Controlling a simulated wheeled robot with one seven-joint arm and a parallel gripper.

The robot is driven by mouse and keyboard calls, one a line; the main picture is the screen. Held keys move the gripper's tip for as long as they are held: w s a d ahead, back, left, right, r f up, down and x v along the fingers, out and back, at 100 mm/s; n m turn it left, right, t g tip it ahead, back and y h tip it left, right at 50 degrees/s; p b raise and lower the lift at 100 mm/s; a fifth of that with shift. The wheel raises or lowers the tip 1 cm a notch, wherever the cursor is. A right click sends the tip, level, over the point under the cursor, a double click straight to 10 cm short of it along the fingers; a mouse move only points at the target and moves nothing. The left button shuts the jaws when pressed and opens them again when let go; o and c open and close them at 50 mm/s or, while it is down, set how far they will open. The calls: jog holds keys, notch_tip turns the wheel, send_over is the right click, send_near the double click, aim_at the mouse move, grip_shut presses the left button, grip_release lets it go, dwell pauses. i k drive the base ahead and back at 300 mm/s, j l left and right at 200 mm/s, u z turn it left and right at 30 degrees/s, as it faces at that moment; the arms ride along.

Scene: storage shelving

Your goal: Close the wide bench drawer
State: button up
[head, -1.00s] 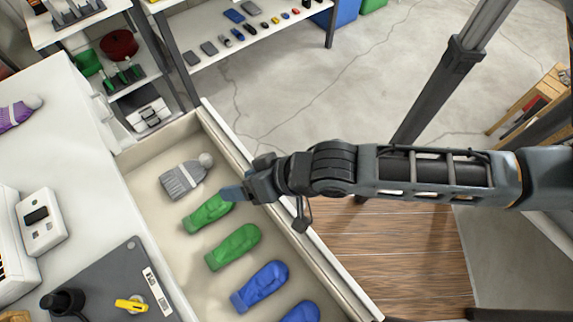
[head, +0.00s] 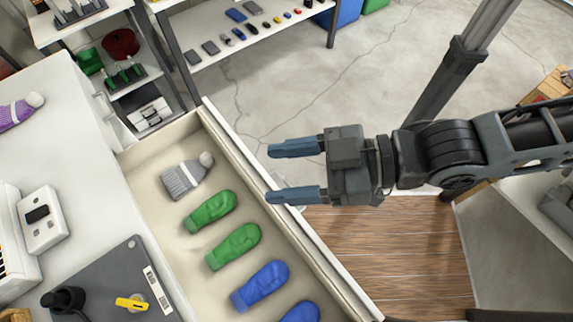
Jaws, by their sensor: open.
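The wide bench drawer (head: 225,148) is pulled out from the white bench (head: 60,175) on the left. Inside it lie a grey knit hat (head: 184,180), green mittens (head: 232,247) and blue mittens (head: 260,287). My gripper (head: 282,172) is open and empty, its two blue-grey fingers spread and pointing left. In the picture it lies just right of the drawer's front panel, with the lower fingertip overlapping the panel's edge. A pale handle partly shows behind the lower finger. I cannot tell whether the finger touches the drawer.
The bench top carries a dark mat (head: 110,285), a white switch box (head: 40,220) and a purple hat (head: 18,112). A shelf (head: 215,62) with small items stands at the back. A dark post (head: 450,85) rises behind my arm. Concrete floor beyond the drawer is clear.

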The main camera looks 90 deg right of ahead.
aim_at(316, 277)
jog(key=i+l+u, duration=0.1)
jog(key=l, duration=0.4)
jog(key=i+l+u, duration=0.1)
jog(key=l, duration=0.45)
jog(key=l+u, duration=0.2)
jog(key=l, duration=0.25)
jog(key=k+l+u, duration=0.15)
jog(key=l, duration=0.35)
jog(key=l+u, duration=0.2)
jog(key=l, duration=0.25)
jog(key=k+j+u, duration=0.1)
jog(key=k+u, duration=0.35)
jog(key=k, duration=0.35)
jog(key=k+j, duration=0.2)
jog(key=j+u, duration=0.05)
